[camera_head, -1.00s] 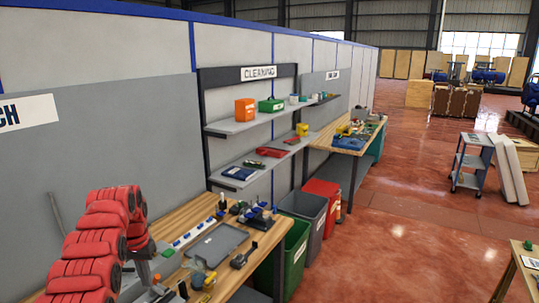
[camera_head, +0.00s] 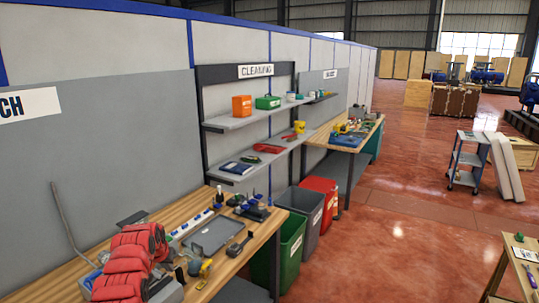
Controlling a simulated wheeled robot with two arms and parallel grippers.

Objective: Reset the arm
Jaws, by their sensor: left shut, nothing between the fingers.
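My left arm's red padded links (camera_head: 135,258) come in at the lower left over the near wooden workbench (camera_head: 260,232). My left gripper (camera_head: 166,289) is a grey shape low in the picture, partly hidden by the red links. It is shut and I see nothing held in it. I cannot tell whether it touches the bench. My right gripper is not in view.
The bench holds a grey tray (camera_head: 214,236), a black tool (camera_head: 239,246) and a yellow-tipped item (camera_head: 205,268). Green (camera_head: 291,250), grey and red bins stand beyond it. Shelves hang on the wall.

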